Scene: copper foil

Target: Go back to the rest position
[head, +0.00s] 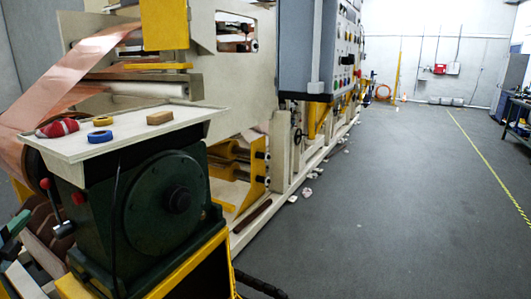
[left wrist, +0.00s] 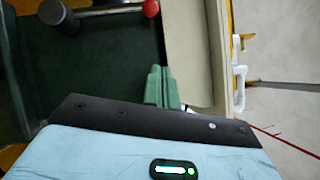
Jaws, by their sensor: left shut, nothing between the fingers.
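My left gripper (head: 17,222) shows at the lower left edge of the head view, beside the dark green machine housing (head: 160,205). In the left wrist view its green fingers (left wrist: 159,82) are together with nothing between them. The green housing, a red knob (left wrist: 150,8) and a black knob fill the upper left of that view. My right gripper is in neither view.
A pale tray (head: 135,128) on the housing holds a red-and-white bundle (head: 57,128), a yellow ring (head: 103,121), a blue ring (head: 100,136) and a tan block (head: 160,117). Copper foil (head: 75,75) runs behind. Grey floor (head: 400,200) on the right is mostly clear.

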